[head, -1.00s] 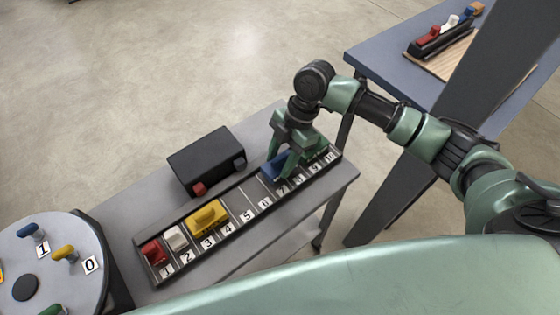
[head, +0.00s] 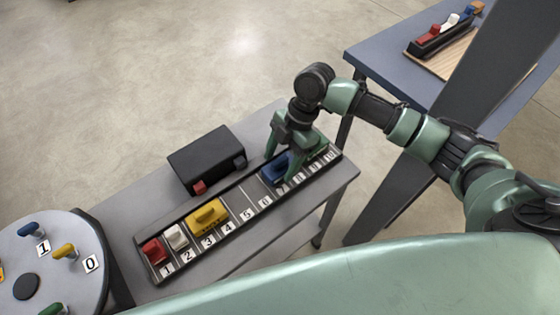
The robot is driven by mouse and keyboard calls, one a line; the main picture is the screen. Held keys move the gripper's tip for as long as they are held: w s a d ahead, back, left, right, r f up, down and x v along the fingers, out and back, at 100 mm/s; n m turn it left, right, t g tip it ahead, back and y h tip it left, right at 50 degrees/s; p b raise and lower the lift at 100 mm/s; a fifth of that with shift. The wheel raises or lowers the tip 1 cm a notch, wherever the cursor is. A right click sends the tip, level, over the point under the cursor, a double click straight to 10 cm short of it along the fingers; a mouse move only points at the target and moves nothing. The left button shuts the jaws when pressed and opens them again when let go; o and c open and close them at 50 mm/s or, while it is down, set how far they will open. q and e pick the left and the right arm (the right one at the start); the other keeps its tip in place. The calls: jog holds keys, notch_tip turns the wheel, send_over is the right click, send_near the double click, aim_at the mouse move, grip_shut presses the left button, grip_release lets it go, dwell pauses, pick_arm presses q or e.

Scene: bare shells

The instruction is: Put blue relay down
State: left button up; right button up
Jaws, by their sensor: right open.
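The blue relay (head: 274,172) sits in the numbered rail (head: 240,190), near the marks 6 to 8. My right gripper (head: 281,168) is over it with its fingers spread, one on each side of the relay. The fingers and palm hide part of the relay. The rail also holds a red relay (head: 154,251) at 1, a white relay (head: 176,237) at 2 and a wider yellow relay (head: 207,214) around 3 and 4. My left gripper is not in view.
A black box (head: 206,158) with a red and a grey block at its front stands behind the rail on the grey table (head: 135,228). A round turntable (head: 60,270) with coloured pegs is at the lower left. A blue table (head: 385,60) at the upper right bears a rack (head: 440,40) of coloured pieces.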

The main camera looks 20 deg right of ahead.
jog(key=b+v, duration=0.1)
jog(key=v, duration=1)
jog(key=shift+r, duration=0.25)
jog(key=shift+d+f, duration=0.1)
jog(key=shift+d, duration=0.05)
